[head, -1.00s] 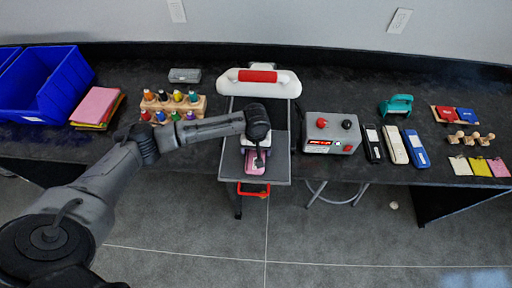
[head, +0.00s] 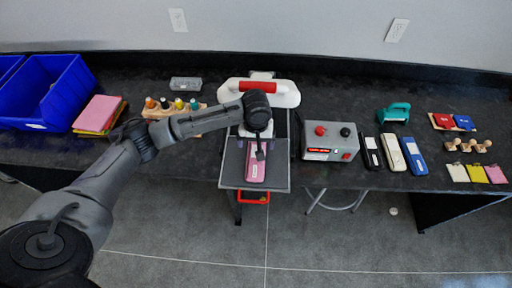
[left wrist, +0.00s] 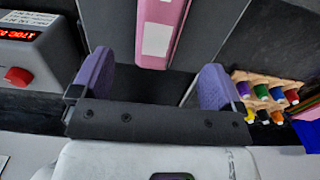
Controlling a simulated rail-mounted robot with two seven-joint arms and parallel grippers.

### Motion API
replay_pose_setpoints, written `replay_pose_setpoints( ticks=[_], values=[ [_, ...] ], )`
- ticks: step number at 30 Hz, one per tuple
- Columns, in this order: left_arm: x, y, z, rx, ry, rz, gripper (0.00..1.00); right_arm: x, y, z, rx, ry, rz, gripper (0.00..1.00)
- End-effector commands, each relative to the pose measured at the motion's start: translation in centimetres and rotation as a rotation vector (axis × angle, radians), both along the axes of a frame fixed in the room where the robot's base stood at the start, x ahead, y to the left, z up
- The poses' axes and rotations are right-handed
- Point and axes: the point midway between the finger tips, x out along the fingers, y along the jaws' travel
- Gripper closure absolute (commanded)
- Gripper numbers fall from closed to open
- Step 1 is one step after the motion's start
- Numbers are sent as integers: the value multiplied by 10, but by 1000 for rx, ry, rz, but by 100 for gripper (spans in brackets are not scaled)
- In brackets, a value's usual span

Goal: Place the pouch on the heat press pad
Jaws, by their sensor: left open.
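The pink pouch (head: 256,168) with a white label lies lengthwise on the dark grey heat press pad (head: 231,165), near its middle. In the left wrist view the pouch (left wrist: 161,30) shows its near end and label at the top; its far part is cut off. My left gripper (left wrist: 157,75) is open and empty, its two purple fingers apart and clear of the pouch. In the head view my left gripper (head: 259,143) is over the back of the pad, its wrist hiding the pouch's far end. My right gripper is not in view.
The heat press's white top with a red handle (head: 257,76) stands behind the pad. A grey control box (head: 330,143) is just right of it. Black, white and blue pouches (head: 414,155) lie further right. A wooden rack of bottles (left wrist: 267,95) is to the left in the head view.

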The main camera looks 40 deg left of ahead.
Motion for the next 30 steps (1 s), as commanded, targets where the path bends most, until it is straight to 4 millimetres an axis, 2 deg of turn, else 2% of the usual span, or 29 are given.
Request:
replay_pose_setpoints(
  ticks=[3,9,14,17,20,22,27,30],
  values=[
    [0,0,15,0,0,0,7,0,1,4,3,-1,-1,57],
    [0,0,28,0,0,0,7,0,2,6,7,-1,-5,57],
    [-1,-2,28,-1,0,-7,7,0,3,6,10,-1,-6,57],
    [-8,-13,17,-10,-4,-55,7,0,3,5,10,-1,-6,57],
    [-24,-38,-6,-34,-21,-170,7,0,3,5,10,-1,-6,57],
    [-43,-63,-26,-61,-51,-282,7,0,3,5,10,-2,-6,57],
    [-99,-115,-63,-123,-162,-533,7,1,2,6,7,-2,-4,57],
    [-133,-133,-75,-136,-232,-634,7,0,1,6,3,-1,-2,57]
  ],
)
